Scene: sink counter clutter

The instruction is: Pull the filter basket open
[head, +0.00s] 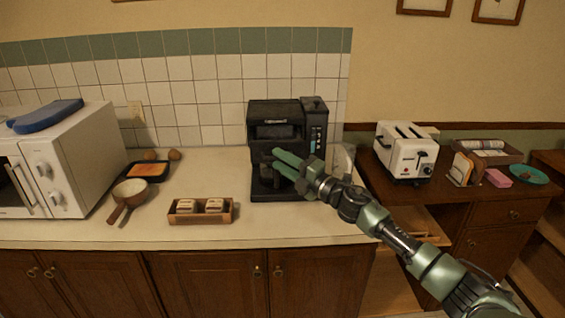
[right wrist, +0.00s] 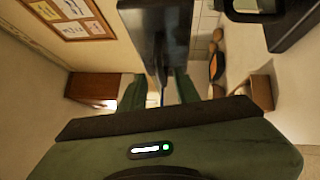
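The black coffee machine (head: 287,112) stands upright on the counter against the tiles. I cannot clearly tell its filter basket apart from the dark front in the head view. My right gripper (head: 277,159) is at the machine's front, its two green fingers spread and pointing left across it. In the right wrist view, the fingers of my right gripper (right wrist: 159,92) are apart, with a dark piece (right wrist: 157,35) of what looks like the machine between and beyond them. I cannot tell whether they touch it. My left gripper is not in view.
A wooden box (head: 201,217) with two pale items stands left of the machine. A pan (head: 130,193), a dark tray (head: 149,171) and a white microwave (head: 75,155) are farther left. A toaster (head: 404,152) stands at the right. The counter before the machine is clear.

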